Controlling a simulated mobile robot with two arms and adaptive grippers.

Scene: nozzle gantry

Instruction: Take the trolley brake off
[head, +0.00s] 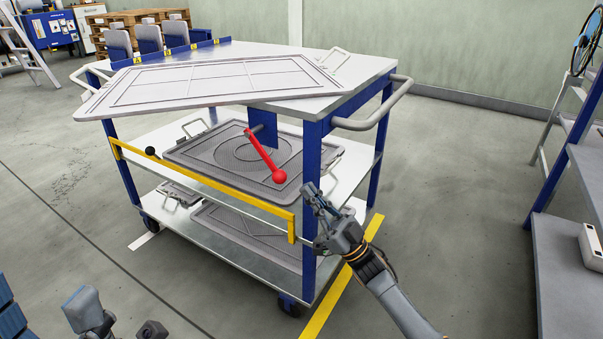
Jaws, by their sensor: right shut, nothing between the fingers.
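The trolley (312,160) has blue posts, a pale top and two lower shelves. A red lever (264,155) with a red ball end hangs from a blue plate (264,116) under the top. It slants down to the right, ball lowest, in front of the middle shelf's tray. My right gripper (313,191) is shut and empty by the near right post, to the right of and slightly below the red ball, apart from it. Parts of my left arm seem to show at the bottom left, but its gripper is not seen. The far wheels are mostly hidden.
A yellow bar (205,185) with a black knob (150,151) runs along the trolley's front side. A large grey tray (205,80) overhangs the top's edge. A shelf rack (560,260) stands at right. Floor between trolley and rack is clear.

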